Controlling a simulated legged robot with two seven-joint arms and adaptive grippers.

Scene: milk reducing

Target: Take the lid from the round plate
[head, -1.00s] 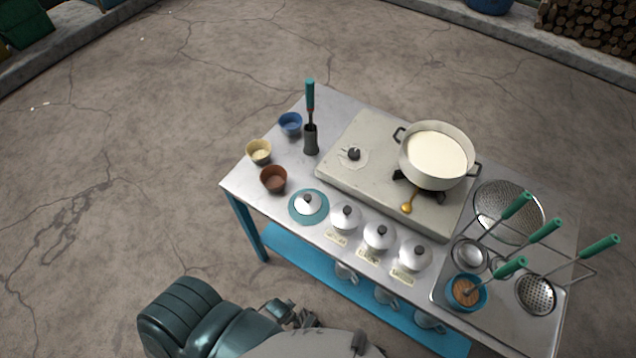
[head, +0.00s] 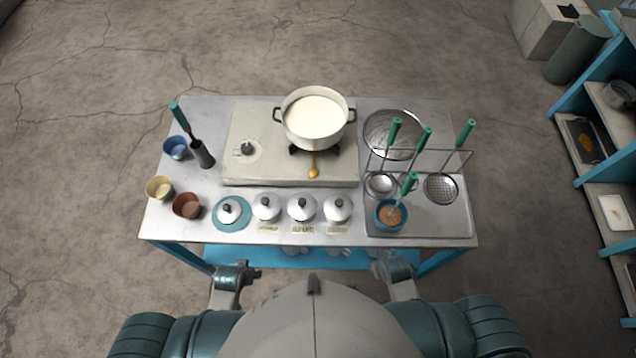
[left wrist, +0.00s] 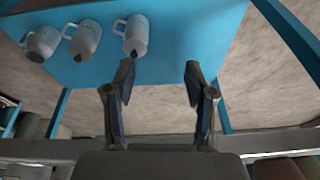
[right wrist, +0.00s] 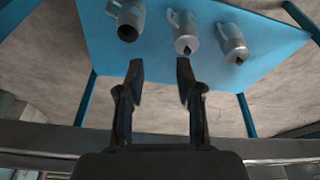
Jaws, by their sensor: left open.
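A white lid with a dark knob (head: 229,211) lies on the round teal plate (head: 217,225) at the front left of the table in the head view. The plate's rim shows all round the lid. My left gripper (left wrist: 158,70) is open and empty in the left wrist view, in front of the table's blue lower shelf. In the head view my left arm's end is below the table's front edge, apart from the lid. My right gripper (right wrist: 158,68) is open and empty in the right wrist view, also facing the lower shelf.
Three similar lids (head: 302,207) with labels stand right of the plate. A brown bowl (head: 187,205) is close on its left. Behind are a stove (head: 236,172) with a pot of white liquid (head: 316,116). A ladle rack (head: 455,165) stands right.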

